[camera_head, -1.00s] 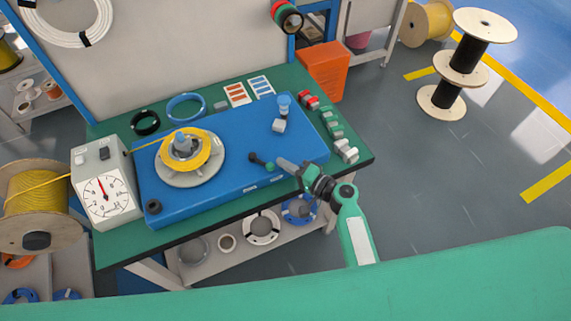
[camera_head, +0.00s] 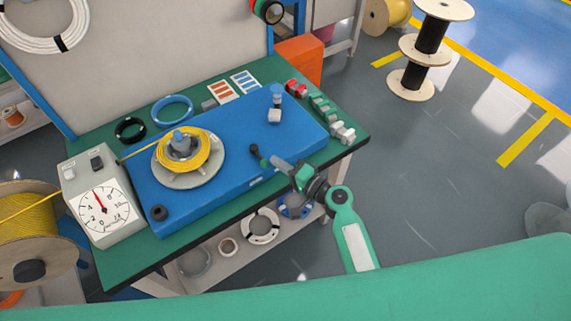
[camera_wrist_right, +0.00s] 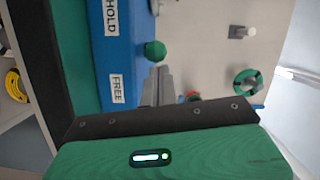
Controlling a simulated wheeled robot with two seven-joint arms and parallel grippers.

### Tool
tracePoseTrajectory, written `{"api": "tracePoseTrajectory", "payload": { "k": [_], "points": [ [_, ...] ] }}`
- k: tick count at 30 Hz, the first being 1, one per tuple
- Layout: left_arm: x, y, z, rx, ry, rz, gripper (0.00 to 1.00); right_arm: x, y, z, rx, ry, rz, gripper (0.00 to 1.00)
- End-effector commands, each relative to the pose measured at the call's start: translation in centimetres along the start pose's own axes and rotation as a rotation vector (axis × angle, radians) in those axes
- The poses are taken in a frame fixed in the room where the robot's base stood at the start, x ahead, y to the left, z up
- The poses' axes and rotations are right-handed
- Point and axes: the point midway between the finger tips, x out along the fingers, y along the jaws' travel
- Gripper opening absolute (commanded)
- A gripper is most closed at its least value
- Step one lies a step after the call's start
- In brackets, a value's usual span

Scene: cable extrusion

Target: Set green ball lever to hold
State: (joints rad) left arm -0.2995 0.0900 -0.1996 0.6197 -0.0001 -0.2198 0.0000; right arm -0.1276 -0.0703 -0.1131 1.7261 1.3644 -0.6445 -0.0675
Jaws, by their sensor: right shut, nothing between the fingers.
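The green ball (camera_wrist_right: 154,50) of the lever shows in the right wrist view, beside the blue base's edge and between the white HOLD label (camera_wrist_right: 111,17) and FREE label (camera_wrist_right: 117,88). My right gripper (camera_wrist_right: 160,72) is shut and empty, its tips just below the ball in that picture; I cannot tell whether they touch it. In the head view my right gripper (camera_head: 272,160) is at the lever's dark pivot end (camera_head: 254,149) on the blue base (camera_head: 230,120), and the green ball is hidden there. My left gripper is not in view.
A yellow cable coil (camera_head: 200,158) sits on a round turntable on the base. A grey dial box (camera_head: 98,195) stands at left. Green and grey blocks (camera_head: 325,108) line the green table's right edge.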

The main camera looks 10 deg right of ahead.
Motion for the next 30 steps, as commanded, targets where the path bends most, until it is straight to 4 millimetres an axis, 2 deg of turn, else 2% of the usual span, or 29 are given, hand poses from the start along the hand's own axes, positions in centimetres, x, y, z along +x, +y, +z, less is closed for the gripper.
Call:
{"api": "tracePoseTrajectory", "payload": {
  "k": [2, 5, 9, 13, 30],
  "points": [
    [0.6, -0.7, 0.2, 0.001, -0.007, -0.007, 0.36, 0.0, 0.2, 0.9, -0.002, -0.003, 0.002, 0.00],
    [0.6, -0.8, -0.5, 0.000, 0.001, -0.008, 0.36, 0.1, -0.2, 2.0, 0.009, 0.098, 0.018, 0.00],
    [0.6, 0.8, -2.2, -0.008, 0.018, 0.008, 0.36, 0.3, -0.4, 2.9, 0.003, 0.122, 0.025, 0.00],
    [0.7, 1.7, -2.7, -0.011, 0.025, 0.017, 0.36, 0.6, -0.7, 3.9, 0.004, 0.121, 0.024, 0.00],
    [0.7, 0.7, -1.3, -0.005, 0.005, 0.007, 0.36, 1.5, -1.2, 5.6, 0.006, 0.120, 0.023, 0.00]
  ]
}}
